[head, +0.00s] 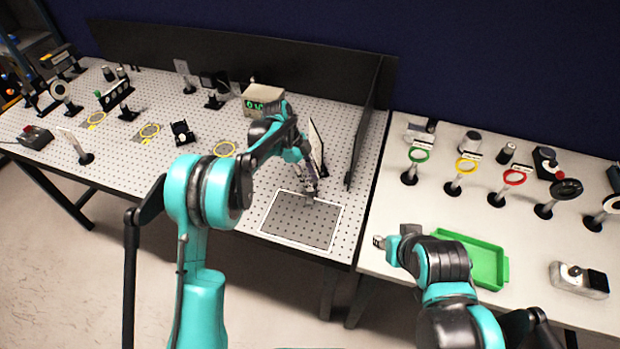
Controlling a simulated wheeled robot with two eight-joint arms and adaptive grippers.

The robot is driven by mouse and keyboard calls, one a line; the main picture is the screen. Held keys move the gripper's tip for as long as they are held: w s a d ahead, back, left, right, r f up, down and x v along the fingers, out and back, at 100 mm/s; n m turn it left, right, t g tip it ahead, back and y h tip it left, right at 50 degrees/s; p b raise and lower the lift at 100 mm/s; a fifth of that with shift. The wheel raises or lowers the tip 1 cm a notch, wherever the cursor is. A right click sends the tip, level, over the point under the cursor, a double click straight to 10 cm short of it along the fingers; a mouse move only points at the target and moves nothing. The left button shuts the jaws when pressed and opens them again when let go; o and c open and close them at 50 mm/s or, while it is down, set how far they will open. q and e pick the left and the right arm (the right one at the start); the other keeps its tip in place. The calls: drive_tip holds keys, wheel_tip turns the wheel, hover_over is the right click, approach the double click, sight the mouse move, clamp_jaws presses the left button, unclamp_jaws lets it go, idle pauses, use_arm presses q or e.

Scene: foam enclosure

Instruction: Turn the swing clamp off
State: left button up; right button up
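I cannot pick out the swing clamp with certainty. A small black fixture (182,132) lies on the perforated table, left of my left arm, but its details are too small to name.
The perforated table (225,115) holds a box with a green display (262,97), yellow rings and several optical mounts. A black wall (365,125) closes its right side.

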use_arm(q)
clamp_jaws()
drive_tip(key=shift+n, duration=0.3)
drive_tip(key=n, duration=0.1)
drive_tip(key=n+t, duration=0.1)
drive_tip(key=shift+s+n+b, duration=0.2)
drive_tip(key=shift+n+b, duration=0.1)
drive_tip(key=shift+b, duration=0.05)
drive_tip(key=n+t, duration=0.1)
drive_tip(key=n, duration=0.2)
drive_tip(key=shift+s+n+t, duration=0.1)
drive_tip(key=shift+n+t, duration=0.2)
drive_tip(key=n+t, duration=0.1)
drive_tip(key=n, duration=0.1)
drive_tip(key=n+b, duration=0.1)
drive_tip(key=n, duration=0.1)
drive_tip(key=shift+s+d+t, duration=0.1)
drive_tip(key=shift+s+t, duration=0.05)
drive_tip(key=shift+t, duration=0.25)
drive_tip(key=shift+s+d+n+t+y, duration=0.1)
drive_tip(key=shift+n+t+y, duration=0.3)
drive_tip(key=shift+n, duration=0.8)
drive_tip(key=shift+n+t+y, duration=0.2)
drive_tip(key=shift+n+y, duration=0.3)
drive_tip(key=shift+n, duration=0.7)
